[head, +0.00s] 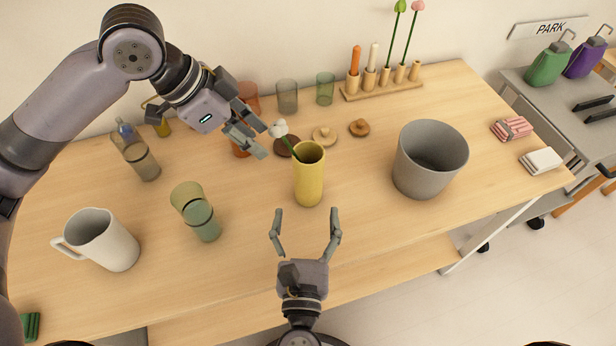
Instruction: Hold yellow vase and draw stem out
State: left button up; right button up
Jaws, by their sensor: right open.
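The yellow vase (309,183) stands upright on the wooden table, near the middle of the head view. A stem with a white flower head (278,129) stands in it and leans to the left out of its mouth. The stem's lower part is hidden inside the vase. My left gripper (265,142) comes in from the upper left, and its open fingers are close to the left of the flower head. Whether they touch it I cannot tell. My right gripper (307,212) is open and empty, in front of the vase, with its fingers pointing towards the vase's base.
A grey bucket (416,178) stands right of the vase. Stacked glasses (202,217) and a white jug (118,243) stand to the left. Behind are glass tumblers (287,97), wooden lids (324,134) and a wooden holder (385,89) with candles and flowers. The table's front middle is clear.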

aim_at(308, 185)
jog(key=w, duration=1)
jog(key=shift+w+d, duration=0.25)
jog(key=shift+w, duration=0.1)
jog(key=c, duration=1.6)
jog(key=o, duration=1.3)
jog(key=shift+o, duration=0.2)
jog(key=c, duration=0.9)
